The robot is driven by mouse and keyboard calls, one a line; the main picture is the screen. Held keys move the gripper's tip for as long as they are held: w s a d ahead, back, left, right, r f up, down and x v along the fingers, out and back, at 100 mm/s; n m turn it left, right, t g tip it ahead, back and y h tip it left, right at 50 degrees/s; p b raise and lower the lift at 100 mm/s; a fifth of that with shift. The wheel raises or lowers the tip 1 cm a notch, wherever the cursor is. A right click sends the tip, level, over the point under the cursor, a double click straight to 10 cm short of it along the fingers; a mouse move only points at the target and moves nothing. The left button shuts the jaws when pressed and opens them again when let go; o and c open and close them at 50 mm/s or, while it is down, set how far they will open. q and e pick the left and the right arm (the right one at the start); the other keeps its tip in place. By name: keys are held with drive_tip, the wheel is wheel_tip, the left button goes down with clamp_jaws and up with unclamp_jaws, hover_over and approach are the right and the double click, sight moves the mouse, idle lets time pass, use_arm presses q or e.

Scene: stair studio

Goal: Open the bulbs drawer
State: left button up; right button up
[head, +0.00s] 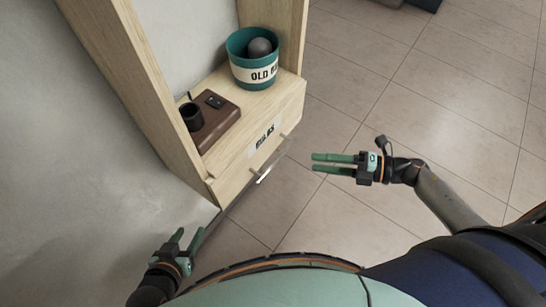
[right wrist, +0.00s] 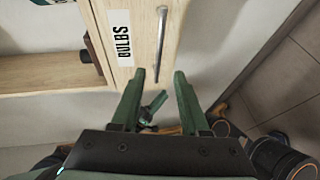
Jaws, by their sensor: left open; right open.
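The bulbs drawer (head: 240,166) is the pale wooden front at the bottom of the wall shelf unit, and it looks shut. It carries a white label, which reads BULBS (right wrist: 122,38) in the right wrist view. A thin metal bar handle (head: 270,160) runs along the drawer front; it also shows in the right wrist view (right wrist: 160,42). My right gripper (head: 314,162) is open and empty, to the right of the handle and apart from it. In the right wrist view its fingertips (right wrist: 159,76) are near the handle's lower end. My left gripper (head: 190,232) is open and empty, below the unit at the lower left.
On the shelf above the drawer stand a teal bin (head: 254,72) labelled OLD, holding a dark grey ball (head: 260,48), and a brown box (head: 214,118) with a black socket and switch. A grey wall is at left.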

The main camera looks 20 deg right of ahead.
sight(278, 158)
drive_tip(key=x, duration=1.1)
drive_tip(key=shift+w+a+r, duration=0.1)
drive_tip(key=shift+w+a, duration=0.05)
drive_tip(key=shift+a, duration=0.1)
clamp_jaws()
idle(0.9)
